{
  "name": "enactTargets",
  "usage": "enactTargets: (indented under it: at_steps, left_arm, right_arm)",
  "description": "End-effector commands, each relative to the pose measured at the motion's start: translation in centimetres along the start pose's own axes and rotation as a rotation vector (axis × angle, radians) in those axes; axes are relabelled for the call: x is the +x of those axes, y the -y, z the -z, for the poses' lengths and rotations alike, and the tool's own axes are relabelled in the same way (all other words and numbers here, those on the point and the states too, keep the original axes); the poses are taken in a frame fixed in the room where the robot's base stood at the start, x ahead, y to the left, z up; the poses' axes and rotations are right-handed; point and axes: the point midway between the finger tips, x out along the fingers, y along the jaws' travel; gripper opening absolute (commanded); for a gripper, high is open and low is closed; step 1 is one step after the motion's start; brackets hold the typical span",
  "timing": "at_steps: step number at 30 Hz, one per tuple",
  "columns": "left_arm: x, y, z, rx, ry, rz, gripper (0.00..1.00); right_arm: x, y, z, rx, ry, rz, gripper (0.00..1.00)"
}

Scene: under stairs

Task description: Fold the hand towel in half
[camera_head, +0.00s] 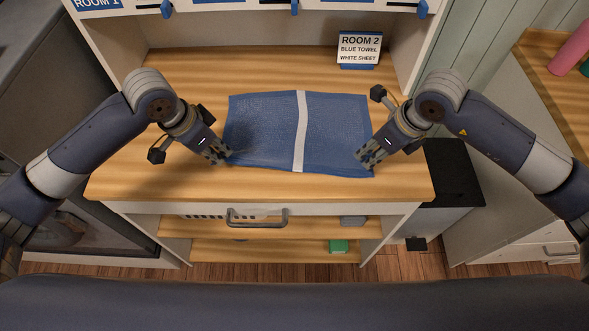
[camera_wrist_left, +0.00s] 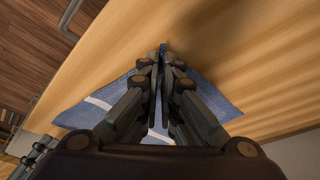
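The blue hand towel (camera_head: 265,120) lies spread out on the wooden counter, with a white stripe running front to back near its middle. It also shows behind the fingers in the left wrist view (camera_wrist_left: 212,95). My left gripper (camera_head: 226,156) is at the towel's front left corner. In the left wrist view its fingers (camera_wrist_left: 161,58) are close together, with a small bit of blue cloth between the tips. My right gripper (camera_head: 364,158) is at the towel's front right area, its fingertips over the cloth. Whether it grips the cloth is not clear.
The wooden counter (camera_head: 200,70) is clear behind and left of the towel. A sign (camera_head: 359,48) reading "ROOM 2, BLUE TOWEL, WHITE SHEET" stands at the back right. A drawer handle (camera_head: 257,222) and open shelves are below. A black bin (camera_head: 452,165) stands to the right.

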Motion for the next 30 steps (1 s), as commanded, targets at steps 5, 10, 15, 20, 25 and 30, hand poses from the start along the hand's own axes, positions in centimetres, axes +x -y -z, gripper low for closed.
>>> enactTargets:
  at_steps: [5,10,15,20,25,30]
  left_arm:
    - [0.0,0.0,0.0,0.000,0.000,0.000,0.00]
    - [0.0,0.0,0.0,0.000,0.000,0.000,0.00]
    - [0.0,0.0,0.0,0.000,0.000,0.000,0.00]
    - [0.0,0.0,0.0,0.000,0.000,0.000,0.00]
    - [0.0,0.0,0.0,0.000,0.000,0.000,0.00]
    - [0.0,0.0,0.0,0.000,0.000,0.000,0.00]
  right_arm:
    - [0.0,0.0,0.0,0.000,0.000,0.000,0.50]
    - [0.0,0.0,0.0,0.000,0.000,0.000,0.46]
    - [0.0,0.0,0.0,0.000,0.000,0.000,0.38]
    - [-0.4,-0.2,-0.5,0.003,-0.019,-0.006,0.38]
    - [-1.6,-0.9,-1.4,0.015,-0.099,-0.020,0.38]
    - [-3.3,-1.3,-1.9,0.031,-0.201,-0.014,0.38]
